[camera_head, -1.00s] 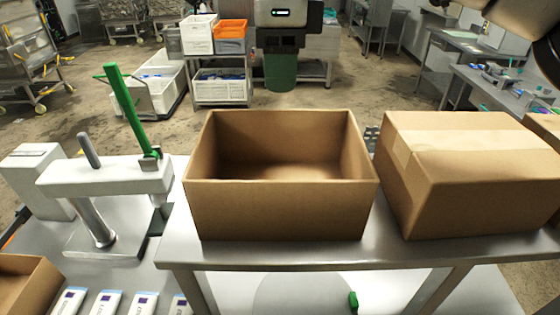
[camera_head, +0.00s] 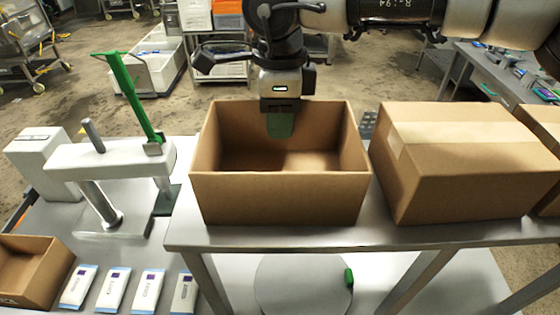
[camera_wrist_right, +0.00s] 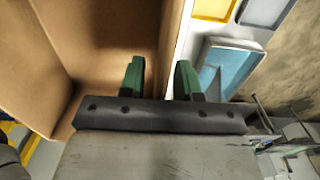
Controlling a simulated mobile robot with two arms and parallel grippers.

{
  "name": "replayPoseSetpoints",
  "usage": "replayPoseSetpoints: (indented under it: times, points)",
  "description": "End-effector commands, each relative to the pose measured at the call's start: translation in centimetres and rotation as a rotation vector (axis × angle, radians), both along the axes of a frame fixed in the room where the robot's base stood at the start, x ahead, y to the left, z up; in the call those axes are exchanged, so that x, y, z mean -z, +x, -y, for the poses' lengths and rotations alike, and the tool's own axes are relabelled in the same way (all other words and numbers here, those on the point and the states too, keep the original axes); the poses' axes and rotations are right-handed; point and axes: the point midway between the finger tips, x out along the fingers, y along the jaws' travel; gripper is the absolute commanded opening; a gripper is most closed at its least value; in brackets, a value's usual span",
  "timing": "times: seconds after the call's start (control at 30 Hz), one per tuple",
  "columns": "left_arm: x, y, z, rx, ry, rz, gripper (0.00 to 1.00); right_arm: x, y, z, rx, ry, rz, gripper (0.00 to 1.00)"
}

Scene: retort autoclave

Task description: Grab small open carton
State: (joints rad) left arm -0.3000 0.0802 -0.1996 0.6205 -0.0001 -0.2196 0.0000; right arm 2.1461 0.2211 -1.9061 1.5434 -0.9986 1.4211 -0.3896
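A brown open carton (camera_head: 280,198) stands upright on the steel table in the middle of the head view, its top open and its inside empty as far as I see. A smaller brown open carton (camera_head: 30,272) sits at the lower left, partly cut off by the frame. My right gripper (camera_head: 281,124) is at the far wall of the middle carton, one green finger inside. In the right wrist view my right gripper (camera_wrist_right: 160,78) is open, its fingers on either side of the carton wall (camera_wrist_right: 172,35). Contact is unclear. My left gripper is out of view.
A taped, closed carton (camera_head: 470,165) stands close on the right on the same steel table (camera_head: 300,236). A white press with a green lever (camera_head: 133,95) stands at left. Several white packs (camera_head: 114,289) lie in a row at the lower left.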

Motion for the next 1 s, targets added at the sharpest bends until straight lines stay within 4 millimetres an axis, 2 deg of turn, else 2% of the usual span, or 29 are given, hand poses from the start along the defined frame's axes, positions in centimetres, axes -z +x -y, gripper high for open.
replayPoseSetpoints:
  times: [0.03,0.2,0.63,0.77,1.0]
  points:
    - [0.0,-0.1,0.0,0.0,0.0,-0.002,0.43,0.0,0.0,0.0,0.0,0.0,0.0,0.24]
    - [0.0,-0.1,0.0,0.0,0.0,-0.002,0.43,0.0,0.0,0.0,0.0,0.0,0.0,0.0]
    - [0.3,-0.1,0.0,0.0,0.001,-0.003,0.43,-0.5,0.0,-0.1,0.0,0.002,0.002,0.0]
    - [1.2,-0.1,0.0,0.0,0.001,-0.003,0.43,-2.3,0.0,-0.1,0.002,0.004,0.004,0.0]
    - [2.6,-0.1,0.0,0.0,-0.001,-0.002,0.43,-7.2,0.0,-0.1,0.001,0.003,0.003,0.0]
